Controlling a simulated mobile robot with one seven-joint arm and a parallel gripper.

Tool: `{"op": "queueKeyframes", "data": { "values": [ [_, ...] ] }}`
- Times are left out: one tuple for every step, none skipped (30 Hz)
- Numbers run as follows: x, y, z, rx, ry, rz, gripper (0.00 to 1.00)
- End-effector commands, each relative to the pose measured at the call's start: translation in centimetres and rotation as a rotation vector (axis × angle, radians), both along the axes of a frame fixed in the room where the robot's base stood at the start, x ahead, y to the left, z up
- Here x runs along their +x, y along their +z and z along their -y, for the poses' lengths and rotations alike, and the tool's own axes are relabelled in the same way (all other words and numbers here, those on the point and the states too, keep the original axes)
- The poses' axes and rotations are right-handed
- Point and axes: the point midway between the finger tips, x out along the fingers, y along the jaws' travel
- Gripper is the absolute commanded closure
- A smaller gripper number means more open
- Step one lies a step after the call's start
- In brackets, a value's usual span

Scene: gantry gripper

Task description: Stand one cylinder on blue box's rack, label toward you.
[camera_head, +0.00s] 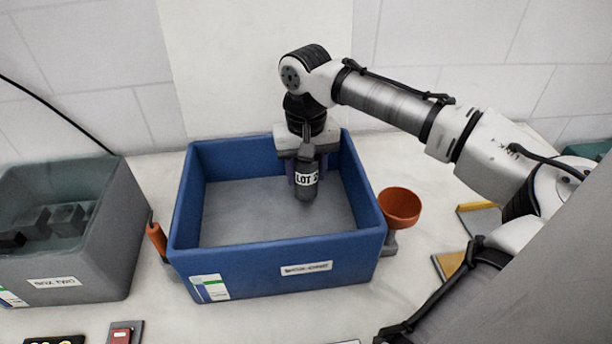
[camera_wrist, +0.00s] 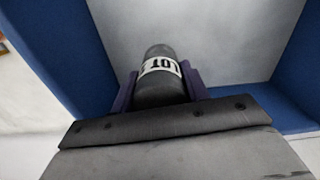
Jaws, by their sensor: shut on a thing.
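A dark grey cylinder (camera_head: 307,188) with a white label reading "LOT" is held upright between the fingers of my gripper (camera_head: 305,174). The label faces the head camera. The cylinder is over the inside of the blue box (camera_head: 272,265), towards its right back part. I cannot tell whether its lower end touches the box floor (camera_head: 260,205). In the wrist view the cylinder (camera_wrist: 160,92) sits between two dark purple fingers (camera_wrist: 162,90), with the label lettering showing. No rack can be made out inside the blue box; its grey floor looks bare.
A grey box (camera_head: 95,270) with dark blocks stands at the left. An orange bowl (camera_head: 400,207) is close to the blue box's right side, and an orange handle-like thing (camera_head: 157,239) is at its left. Small flat items lie in front at left. A wall rises behind.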

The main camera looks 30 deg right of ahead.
Motion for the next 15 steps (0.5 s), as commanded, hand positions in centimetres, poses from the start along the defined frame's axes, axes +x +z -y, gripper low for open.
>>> {"op": "queueKeyframes", "data": {
  "values": [
    [0.0,-0.6,0.0,-0.001,0.0,-0.001,0.92],
    [0.0,-1.1,0.0,-0.001,0.0,-0.001,0.92],
    [0.0,-1.5,0.0,-0.001,0.0,0.0,0.92],
    [0.0,-1.8,0.0,-0.002,0.001,-0.001,0.92],
    [0.0,-2.0,0.0,-0.002,0.001,-0.001,0.92],
    [0.0,-2.1,0.0,-0.001,0.001,0.001,0.92],
    [0.0,-2.2,0.0,-0.002,0.0,0.002,0.92],
    [0.0,-2.2,0.0,-0.002,0.0,0.002,0.92],
    [0.0,-2.2,0.0,-0.002,0.0,0.002,0.92],
    [0.0,-2.1,0.0,-0.002,0.0,0.002,0.92],
    [0.0,-2.1,0.0,-0.002,0.0,0.002,0.92],
    [0.0,-2.1,0.0,-0.002,0.0,0.002,0.92],
    [0.0,-2.1,0.0,-0.002,0.0,0.002,0.92],
    [0.0,-2.2,0.0,-0.001,0.0,0.002,0.92],
    [0.0,-2.3,0.0,0.0,0.0,0.001,0.92]
  ]
}}
